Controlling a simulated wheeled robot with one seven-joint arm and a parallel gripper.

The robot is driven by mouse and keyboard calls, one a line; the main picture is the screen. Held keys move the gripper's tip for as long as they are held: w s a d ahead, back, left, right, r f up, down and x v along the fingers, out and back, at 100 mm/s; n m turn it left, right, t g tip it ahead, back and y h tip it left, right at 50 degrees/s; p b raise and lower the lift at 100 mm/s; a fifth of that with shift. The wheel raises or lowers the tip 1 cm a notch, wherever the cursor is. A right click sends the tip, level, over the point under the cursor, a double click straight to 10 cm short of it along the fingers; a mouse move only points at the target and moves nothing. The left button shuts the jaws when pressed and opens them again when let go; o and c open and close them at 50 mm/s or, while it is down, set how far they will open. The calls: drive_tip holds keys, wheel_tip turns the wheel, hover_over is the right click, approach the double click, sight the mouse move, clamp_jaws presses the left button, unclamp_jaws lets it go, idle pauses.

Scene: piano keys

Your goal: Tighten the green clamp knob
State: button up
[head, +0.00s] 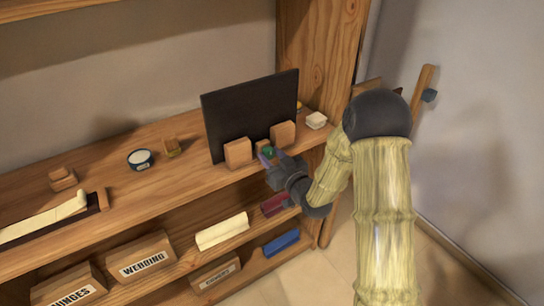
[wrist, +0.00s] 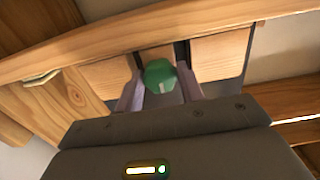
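The green clamp knob (wrist: 160,75) is at the middle of the wrist view, in front of a small wooden block between two larger wooden blocks. In the head view the knob (head: 268,152) is a small green spot at the front of the upper shelf. My gripper (head: 267,157) reaches it from the front right. In the wrist view my gripper's two pale purple fingers (wrist: 160,88) are apart, one on each side of the knob. Whether they press on it is unclear. The knob's back and its shaft are hidden.
A dark panel (head: 250,108) stands behind the wooden blocks (head: 238,152). The lower shelf holds labelled boxes (head: 145,258). A wooden upright (head: 318,55) rises behind my arm.

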drive_tip(key=shift+m, duration=0.4)
drive_tip(key=shift+d+m, duration=0.1)
drive_tip(key=shift+m, duration=0.8)
drive_tip(key=m, duration=0.4)
drive_tip(key=m+p, duration=0.1)
drive_tip(key=m, duration=0.3)
drive_tip(key=shift+r, duration=0.1)
drive_tip(key=m+p, duration=0.1)
drive_tip(key=m, duration=0.2)
drive_tip(key=shift+w+m, duration=0.1)
drive_tip(key=shift+m, duration=0.3)
drive_tip(key=m+p, duration=0.1)
drive_tip(key=m, duration=0.2)
drive_tip(key=shift+m+p, duration=0.3)
drive_tip(key=m+p, duration=0.1)
drive_tip(key=m, duration=0.2)
drive_tip(key=shift+m, duration=0.3)
drive_tip(key=m+p, duration=0.1)
drive_tip(key=m, duration=0.5)
drive_tip(key=shift+m, duration=0.3)
